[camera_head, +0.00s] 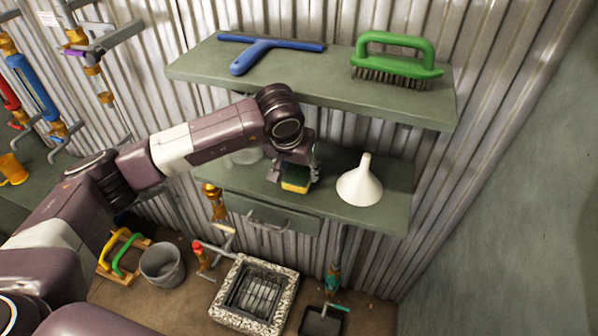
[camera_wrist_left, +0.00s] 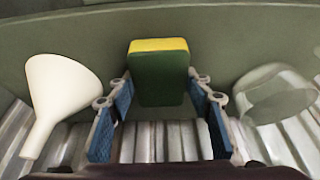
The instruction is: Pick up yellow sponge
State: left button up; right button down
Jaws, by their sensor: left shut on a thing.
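The yellow sponge (camera_head: 296,185), with a dark green side, is at the lower green shelf (camera_head: 330,206) in the head view. In the left wrist view the sponge (camera_wrist_left: 159,78) stands between the blue-padded fingers. My left gripper (camera_head: 295,176) is shut on the sponge, from above in the head view. It hides part of the sponge. I cannot tell whether the sponge still touches the shelf. My right gripper is not in view.
A white funnel (camera_head: 359,184) stands right of the sponge; a clear container (camera_head: 246,155) stands left, partly behind my arm. The upper shelf (camera_head: 340,92) holds a blue squeegee (camera_head: 262,51) and green brush (camera_head: 393,62). A corrugated wall (camera_head: 435,170) stands behind.

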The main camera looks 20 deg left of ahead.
pick_arm(q)
jog(key=shift+f+b, duration=0.15)
jog(key=shift+b, duration=0.2)
jog(key=s+b, duration=0.5)
jog(key=s, duration=1.3)
jog(key=shift+a+r+b, duration=0.2)
jog(key=shift+a+b, duration=0.1)
jog(key=shift+b, duration=0.1)
jog(key=shift+o, duration=0.2)
